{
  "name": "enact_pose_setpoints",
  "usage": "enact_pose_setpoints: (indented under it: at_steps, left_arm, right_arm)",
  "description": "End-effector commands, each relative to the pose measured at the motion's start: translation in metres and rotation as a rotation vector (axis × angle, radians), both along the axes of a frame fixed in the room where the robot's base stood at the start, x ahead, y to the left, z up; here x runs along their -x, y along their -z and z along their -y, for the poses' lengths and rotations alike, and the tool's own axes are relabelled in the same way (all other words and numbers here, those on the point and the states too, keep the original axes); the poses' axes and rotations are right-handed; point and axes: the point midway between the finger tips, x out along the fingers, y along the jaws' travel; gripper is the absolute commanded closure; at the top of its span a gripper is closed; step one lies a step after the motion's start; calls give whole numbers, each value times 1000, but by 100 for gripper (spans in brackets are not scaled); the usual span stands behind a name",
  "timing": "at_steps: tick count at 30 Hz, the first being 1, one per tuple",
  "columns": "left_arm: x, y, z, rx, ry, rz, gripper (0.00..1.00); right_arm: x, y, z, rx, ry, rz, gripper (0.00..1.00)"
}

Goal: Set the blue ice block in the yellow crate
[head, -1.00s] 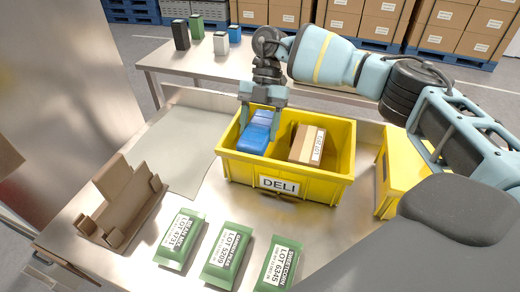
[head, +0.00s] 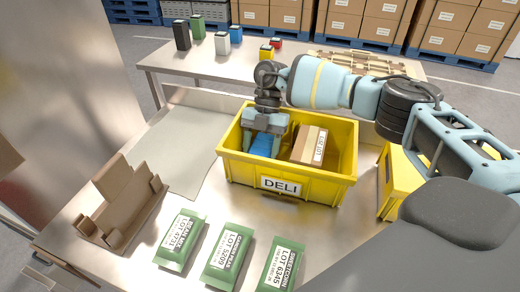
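The blue ice block (head: 262,145) is inside the left part of the yellow crate (head: 285,187), which has a DELI label on its front. My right gripper (head: 262,142) reaches down into the crate from above, with one finger on each side of the block, and is shut on it. The gripper hides the block's top and the front wall hides its underside, so I cannot tell whether it touches the crate floor. A brown carton (head: 310,145) lies in the crate to the right of the block. My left gripper is not in view.
Green LOT packs (head: 228,251) lie along the front of the metal table. A folded cardboard piece (head: 122,203) stands at left, beside a bare grey mat (head: 185,150). Another yellow bin (head: 393,182) is at right. A back table (head: 205,66) holds small containers.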

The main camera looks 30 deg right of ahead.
Motion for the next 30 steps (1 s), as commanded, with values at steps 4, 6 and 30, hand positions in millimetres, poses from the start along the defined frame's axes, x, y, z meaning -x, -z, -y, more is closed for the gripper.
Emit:
enact_pose_setpoints:
  at_steps: [4, 6, 30]
  left_arm:
    - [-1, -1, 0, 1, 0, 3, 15]
    - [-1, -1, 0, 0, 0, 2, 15]
    - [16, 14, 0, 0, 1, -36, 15]
  right_arm:
    - [0, -1, 0, -1, 0, 1, 89]
    - [0, 1, 0, 0, 0, 0, 41]
    - [-23, -57, 24, -1, 2, 2, 33]
